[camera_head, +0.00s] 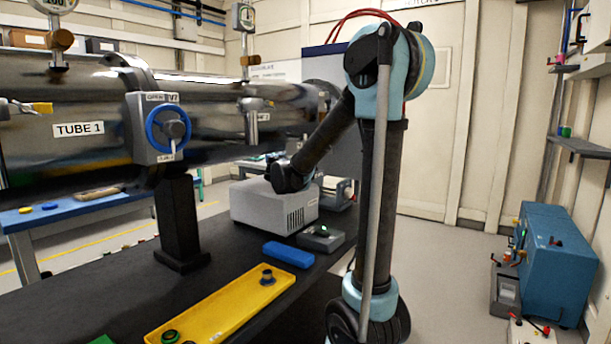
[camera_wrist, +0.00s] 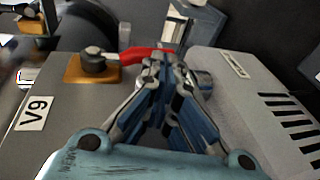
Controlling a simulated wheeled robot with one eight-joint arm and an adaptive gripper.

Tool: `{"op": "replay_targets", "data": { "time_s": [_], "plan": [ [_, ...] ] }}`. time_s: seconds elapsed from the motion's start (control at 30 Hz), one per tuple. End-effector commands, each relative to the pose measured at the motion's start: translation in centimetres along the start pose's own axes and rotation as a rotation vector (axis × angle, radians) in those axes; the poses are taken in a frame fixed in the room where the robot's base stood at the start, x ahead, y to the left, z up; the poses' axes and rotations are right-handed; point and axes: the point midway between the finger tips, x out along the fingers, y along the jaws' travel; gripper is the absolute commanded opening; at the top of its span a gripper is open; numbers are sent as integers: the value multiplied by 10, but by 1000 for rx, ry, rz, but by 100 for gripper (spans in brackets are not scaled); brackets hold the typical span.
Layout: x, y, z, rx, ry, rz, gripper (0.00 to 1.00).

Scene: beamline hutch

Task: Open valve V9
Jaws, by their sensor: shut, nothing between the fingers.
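In the wrist view, the label V9 (camera_wrist: 33,113) is on a grey surface at the left. Above it, a red lever (camera_wrist: 136,54) runs to the right from a dark round pivot (camera_wrist: 97,60) on an orange-brown block (camera_wrist: 84,77). My gripper (camera_wrist: 167,62) is shut and empty, its fingertips at the free right end of the lever. Whether they touch it I cannot tell. The fingers hide part of what lies beneath. In the head view my arm reaches down behind a grey box, and valve V9 cannot be made out.
A grey vented box (camera_head: 273,207) stands on the dark bench, and its vented side also shows in the wrist view (camera_wrist: 262,115). The large metal tube (camera_head: 60,152) with a blue handwheel (camera_head: 154,129) is at left. A yellow tray (camera_head: 215,312) lies in front. A blue cabinet (camera_head: 552,262) stands at right.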

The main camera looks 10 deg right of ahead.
Motion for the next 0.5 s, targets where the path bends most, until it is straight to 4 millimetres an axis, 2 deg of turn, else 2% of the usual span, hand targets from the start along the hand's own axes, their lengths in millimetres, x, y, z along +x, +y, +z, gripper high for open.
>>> {"op": "replay_targets", "data": {
  "time_s": [0.27,0.5],
  "plan": [
    [-9,-3,1,0,-2,0,0],
    [-41,-11,2,2,-8,0,0]
  ]
}}
